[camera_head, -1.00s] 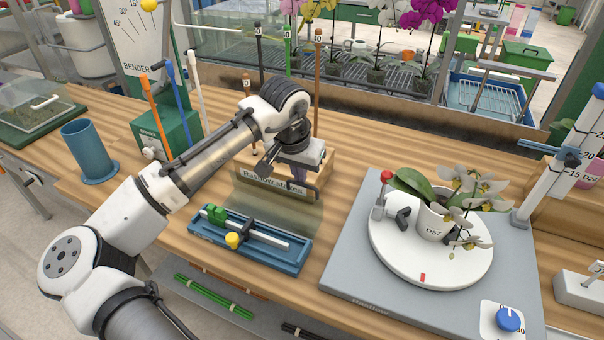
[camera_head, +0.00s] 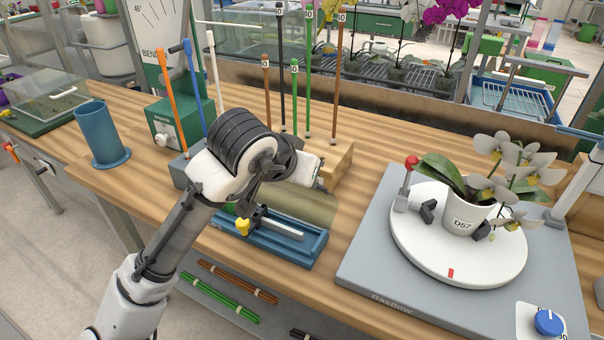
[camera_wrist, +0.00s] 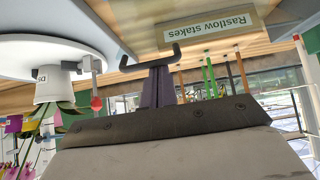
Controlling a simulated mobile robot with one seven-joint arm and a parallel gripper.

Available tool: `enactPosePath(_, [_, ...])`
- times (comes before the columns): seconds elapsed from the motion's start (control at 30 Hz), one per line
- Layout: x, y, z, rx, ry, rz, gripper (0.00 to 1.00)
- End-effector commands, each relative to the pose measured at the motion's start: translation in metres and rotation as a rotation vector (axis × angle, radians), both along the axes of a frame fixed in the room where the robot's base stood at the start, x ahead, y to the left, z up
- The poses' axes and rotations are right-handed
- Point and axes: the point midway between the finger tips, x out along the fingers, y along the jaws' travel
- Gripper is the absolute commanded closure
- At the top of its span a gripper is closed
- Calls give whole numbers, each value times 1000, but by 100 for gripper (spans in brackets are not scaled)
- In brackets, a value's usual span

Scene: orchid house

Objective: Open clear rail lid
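The clear rail lid (camera_head: 308,203) is a see-through tinted panel, raised and leaning back behind the blue rail tray (camera_head: 310,262). My arm hides much of it in the head view. In the wrist view the lid (camera_wrist: 150,25) is above my fingers, with its dark U-shaped handle (camera_wrist: 150,58) across their tips. My gripper (camera_wrist: 158,68) has its purple fingers close together at the handle; I see no clear gap between them. They look shut and at or against the handle bar; whether they touch is unclear. The tray holds a light rail with a black slider and yellow knob (camera_head: 243,227).
A wooden stake block (camera_head: 340,160) with upright stakes stands behind the lid. The turntable (camera_head: 440,245) with a potted white orchid is at right. A blue cup (camera_head: 100,135) and green bender box (camera_head: 165,125) are at left. Bare bench lies between tray and turntable.

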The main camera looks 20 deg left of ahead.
Motion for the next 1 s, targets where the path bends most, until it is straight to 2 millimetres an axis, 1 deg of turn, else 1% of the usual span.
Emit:
enactPosePath(0.47, [2, 0, 2, -1, -2, -1, 100])
enactPosePath(0.57, [10, 1, 6, -1, -2, -1, 100])
enactPosePath(0.67, [25, 2, 14, -3, -2, -3, 100])
enactPosePath(0.73, [39, 3, 20, -3, -2, -4, 100])
enactPosePath(0.77, [42, 4, 23, -3, -2, -3, 100])
enactPosePath(0.8, [31, 5, 27, 1, -6, 0, 100])
enactPosePath(1.0, [-1, 6, 61, 2, -6, -1, 100])
